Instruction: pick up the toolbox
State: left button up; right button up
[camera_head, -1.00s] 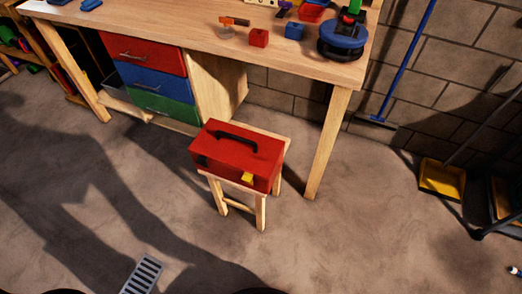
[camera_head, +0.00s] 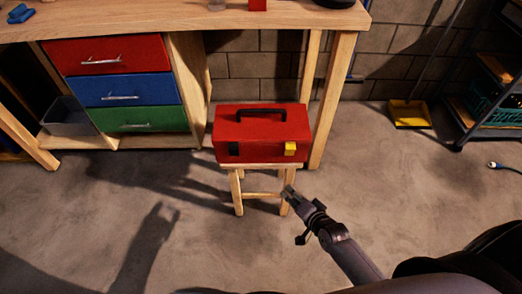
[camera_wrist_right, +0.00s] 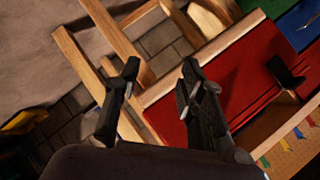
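The red toolbox (camera_head: 262,133) rests upright on a small wooden stool (camera_head: 262,168) in front of the workbench. It has a black handle (camera_head: 262,114) on top, and a black and a yellow latch on its front. My right gripper (camera_head: 288,192) is in front of and below the toolbox, by the stool's right legs in the head view. In the right wrist view, the right gripper (camera_wrist_right: 160,75) has its two fingers apart with nothing held. The toolbox (camera_wrist_right: 235,80) fills the right side there, beyond the fingers. My left gripper is not in view.
The workbench (camera_head: 150,22) stands behind, with red, blue and green drawers (camera_head: 125,88) at left. Floor around the stool is clear.

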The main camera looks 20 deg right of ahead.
jog(key=w+r+m+t+b, duration=0.3)
jog(key=w+r, duration=0.2)
jog(key=r, duration=0.4)
jog(key=m+t+y+b, duration=0.1)
jog(key=m+t+b, duration=0.1)
jog(key=m+t, duration=0.1)
send_near(262, 111)
jog(key=shift+y, duration=0.4)
jog(key=w, duration=0.3)
jog(key=w+b, duration=0.1)
jog(key=shift+w+a+f, duration=0.1)
jog(key=shift+w+f, duration=0.1)
jog(key=shift+f, duration=0.1)
jog(key=w, duration=0.3)
jog(key=w+a+b, duration=0.1)
jog(key=w, duration=0.2)
jog(key=shift+w+a, duration=0.1)
jog(key=shift+w, duration=0.05)
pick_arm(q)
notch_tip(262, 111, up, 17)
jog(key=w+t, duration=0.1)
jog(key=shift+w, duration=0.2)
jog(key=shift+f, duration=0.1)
pick_arm(e)
grip_shut()
jog(key=shift+r, duration=0.2)
